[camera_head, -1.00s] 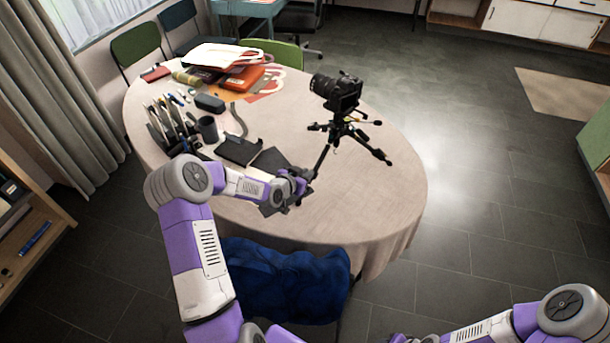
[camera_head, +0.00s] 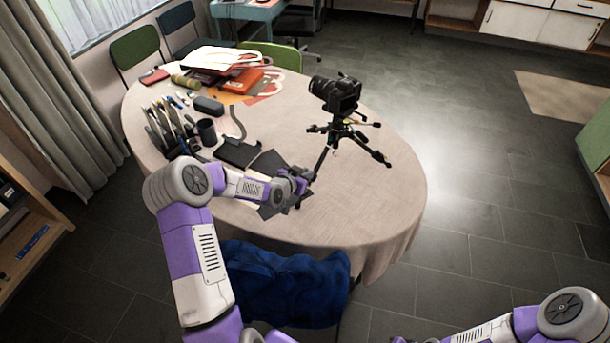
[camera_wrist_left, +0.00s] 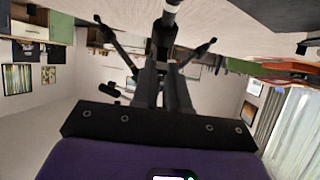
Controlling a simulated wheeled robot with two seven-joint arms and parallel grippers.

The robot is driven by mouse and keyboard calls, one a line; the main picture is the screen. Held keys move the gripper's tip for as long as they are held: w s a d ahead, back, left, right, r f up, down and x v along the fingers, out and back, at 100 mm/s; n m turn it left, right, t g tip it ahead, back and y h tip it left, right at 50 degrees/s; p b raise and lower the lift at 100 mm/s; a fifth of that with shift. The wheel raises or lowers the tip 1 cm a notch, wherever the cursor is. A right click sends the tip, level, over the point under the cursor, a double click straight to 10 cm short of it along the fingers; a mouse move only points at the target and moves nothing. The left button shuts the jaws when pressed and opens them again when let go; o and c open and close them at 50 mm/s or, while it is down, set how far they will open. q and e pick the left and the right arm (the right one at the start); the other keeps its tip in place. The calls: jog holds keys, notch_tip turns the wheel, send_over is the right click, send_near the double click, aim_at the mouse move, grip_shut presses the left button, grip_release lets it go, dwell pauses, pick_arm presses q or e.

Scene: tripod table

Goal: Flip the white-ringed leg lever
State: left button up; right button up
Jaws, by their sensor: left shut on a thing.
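A black tripod (camera_head: 341,130) stands on the table with a black camera (camera_head: 336,92) on top. Its legs spread out; the near leg (camera_head: 322,160) slants down to my left gripper (camera_head: 306,177). In the left wrist view my left gripper (camera_wrist_left: 166,85) has its dark fingers close together around a dark part of that leg, between the two other legs. A pale ring (camera_wrist_left: 172,6) shows on the leg just beyond the fingertips at the top edge. The fingers hide the lever, so its position cannot be told. My right gripper is out of view.
The oval table (camera_head: 370,215) is bare at its near right. Dark flat pieces (camera_head: 262,163) lie by my left gripper. A blue-covered seat (camera_head: 285,285) is at the near edge.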

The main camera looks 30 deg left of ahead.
pick_arm(q)
jog(key=shift+w+r+b, duration=0.4)
jog(key=shift+b, duration=0.05)
dwell(0.4)
jog(key=o, duration=0.5)
jog(key=shift+f, duration=0.1)
jog(key=s+r+p, duration=0.3)
jog(key=r, duration=0.2)
jog(key=shift+s, duration=0.25)
dwell(0.6)
jog(key=shift+a, duration=0.1)
dwell(0.3)
